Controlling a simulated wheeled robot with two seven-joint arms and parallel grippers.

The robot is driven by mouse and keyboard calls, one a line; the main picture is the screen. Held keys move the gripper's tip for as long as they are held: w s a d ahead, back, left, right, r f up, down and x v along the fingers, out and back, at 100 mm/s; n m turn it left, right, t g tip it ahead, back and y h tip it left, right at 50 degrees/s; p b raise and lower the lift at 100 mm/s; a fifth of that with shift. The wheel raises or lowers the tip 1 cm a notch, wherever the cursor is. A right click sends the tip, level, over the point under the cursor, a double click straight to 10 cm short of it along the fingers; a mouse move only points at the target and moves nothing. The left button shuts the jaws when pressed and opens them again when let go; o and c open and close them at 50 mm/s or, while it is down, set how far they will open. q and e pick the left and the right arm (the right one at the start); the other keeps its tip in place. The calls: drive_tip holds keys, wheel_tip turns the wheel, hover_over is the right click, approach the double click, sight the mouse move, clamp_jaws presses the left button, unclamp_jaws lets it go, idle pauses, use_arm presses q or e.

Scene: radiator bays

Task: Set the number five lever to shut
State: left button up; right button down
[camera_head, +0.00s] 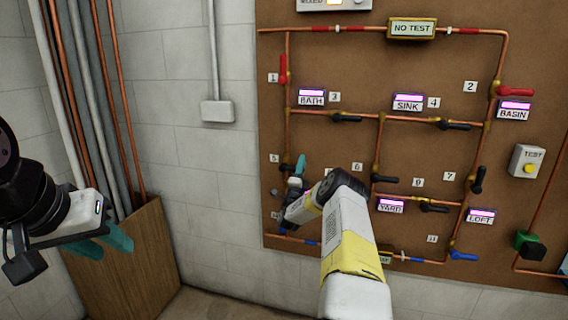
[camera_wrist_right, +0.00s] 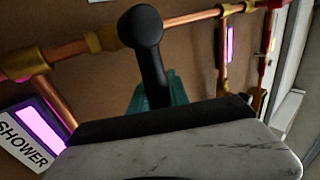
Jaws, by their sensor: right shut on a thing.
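The tag of number five (camera_head: 274,158) is at the left edge of the pipe board. The lever beside it is mostly hidden by my right gripper (camera_head: 297,170) in the head view. In the right wrist view a black lever (camera_wrist_right: 146,50) with a round end stands up between the teal fingers of my right gripper (camera_wrist_right: 157,92), which is shut on it. The lever's exact angle to its pipe is hard to tell. My left gripper (camera_head: 102,243) hangs at the far left, away from the board, with its teal fingers apart and empty.
The brown board (camera_head: 350,75) carries copper pipes with several other red, black and blue levers. A SHOWER sign (camera_wrist_right: 24,143) with a lit lamp is near the held lever. A TEST box (camera_head: 528,161) is at right. A wooden box (camera_head: 125,260) stands below left.

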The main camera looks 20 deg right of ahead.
drive_tip(key=shift+f, duration=0.2)
idle(0.3)
drive_tip(key=c, duration=1.3)
unclamp_jaws()
drive_tip(key=shift+r, duration=0.1)
drive_tip(key=shift+o, duration=0.2)
drive_tip(key=v, duration=0.7)
drive_tip(key=shift+s+a+f, duration=0.25)
